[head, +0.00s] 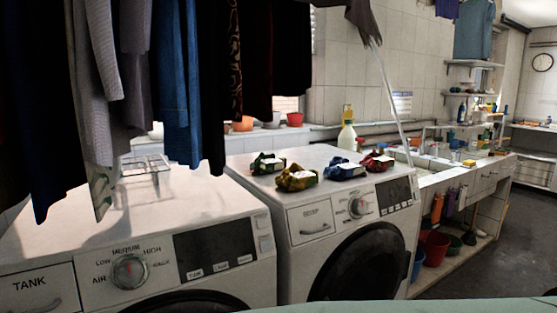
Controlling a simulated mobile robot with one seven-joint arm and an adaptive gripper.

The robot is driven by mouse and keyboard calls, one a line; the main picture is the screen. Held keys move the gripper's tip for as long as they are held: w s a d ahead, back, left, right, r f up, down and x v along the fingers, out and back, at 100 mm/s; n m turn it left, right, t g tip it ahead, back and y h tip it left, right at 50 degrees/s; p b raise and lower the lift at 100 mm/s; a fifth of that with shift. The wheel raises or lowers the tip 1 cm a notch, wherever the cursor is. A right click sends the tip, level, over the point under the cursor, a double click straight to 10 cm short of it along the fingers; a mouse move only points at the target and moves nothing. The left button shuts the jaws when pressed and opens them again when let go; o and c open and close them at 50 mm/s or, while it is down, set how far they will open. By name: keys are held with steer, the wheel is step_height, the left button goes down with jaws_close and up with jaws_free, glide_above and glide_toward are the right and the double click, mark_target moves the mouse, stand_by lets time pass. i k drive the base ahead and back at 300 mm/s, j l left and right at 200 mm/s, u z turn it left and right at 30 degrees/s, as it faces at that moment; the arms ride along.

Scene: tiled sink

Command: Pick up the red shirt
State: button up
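A small red folded cloth bundle (377,161), likely the red shirt, lies on top of the right-hand white washing machine (232,168), towards its right side. A pale patch shows on it. A blue bundle (345,170) lies just to its left and nearer. A yellow-brown bundle (296,178) and a dark green bundle (267,163) lie further left on the same top. My gripper is not in view.
A yellow-topped bottle (347,136) stands behind the bundles. A slanted pole (393,95) rises just right of the red bundle. Dark clothes (205,80) hang over the left machine, which carries a wire rack (145,167). A sink counter (460,172) extends right.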

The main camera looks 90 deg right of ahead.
mark_target(374, 160)
steer(key=z, duration=3.25)
steer(key=i+z, duration=0.4)
steer(key=i, duration=0.2)
steer(key=i+j+z, duration=0.3)
steer(key=i, duration=0.3)
steer(key=i+j+z, duration=0.25)
steer(key=i+j, duration=0.25)
steer(key=j, duration=0.1)
